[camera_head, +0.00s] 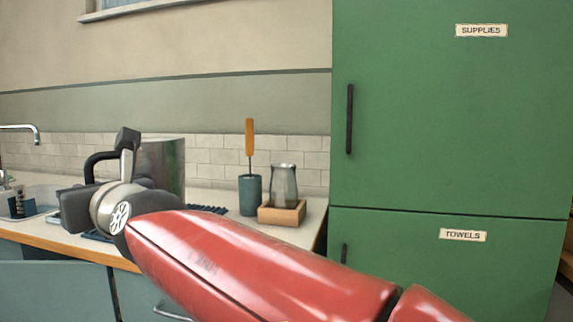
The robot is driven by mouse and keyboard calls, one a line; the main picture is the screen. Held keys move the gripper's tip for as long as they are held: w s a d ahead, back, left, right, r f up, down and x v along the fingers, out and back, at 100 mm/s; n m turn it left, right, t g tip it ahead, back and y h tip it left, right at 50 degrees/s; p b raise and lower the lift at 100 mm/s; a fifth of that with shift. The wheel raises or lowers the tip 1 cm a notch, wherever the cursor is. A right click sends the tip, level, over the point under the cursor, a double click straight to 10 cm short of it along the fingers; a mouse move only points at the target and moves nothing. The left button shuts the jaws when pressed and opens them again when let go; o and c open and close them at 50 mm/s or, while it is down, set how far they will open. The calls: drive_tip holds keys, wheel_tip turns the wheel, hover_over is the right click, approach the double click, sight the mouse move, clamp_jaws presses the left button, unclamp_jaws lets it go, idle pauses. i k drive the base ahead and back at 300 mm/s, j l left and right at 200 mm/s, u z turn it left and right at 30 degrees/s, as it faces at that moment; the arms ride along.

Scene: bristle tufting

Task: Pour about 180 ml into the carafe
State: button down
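A clear glass carafe (283,186) stands upright in a small wooden tray (281,215) near the right end of the counter. A silvery metal vessel (170,162) with a dark looped handle (92,160) is further left, partly hidden behind my wrist. My gripper (128,142) is in front of the vessel, between its handle and body in the picture. Whether its fingers are open or shut on the handle cannot be told. What the vessel contains and its base are hidden. The carafe looks empty, and my gripper is well to its left.
A blue-grey cup (250,196) with an orange-handled tool (249,137) stands just left of the tray. A tall green cabinet (440,120) bounds the counter (313,212) on the right. A sink with a tap (22,128) and a dark caddy (18,205) are at the left.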

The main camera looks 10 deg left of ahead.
sight(283, 191)
drive_tip(key=i, duration=1.5)
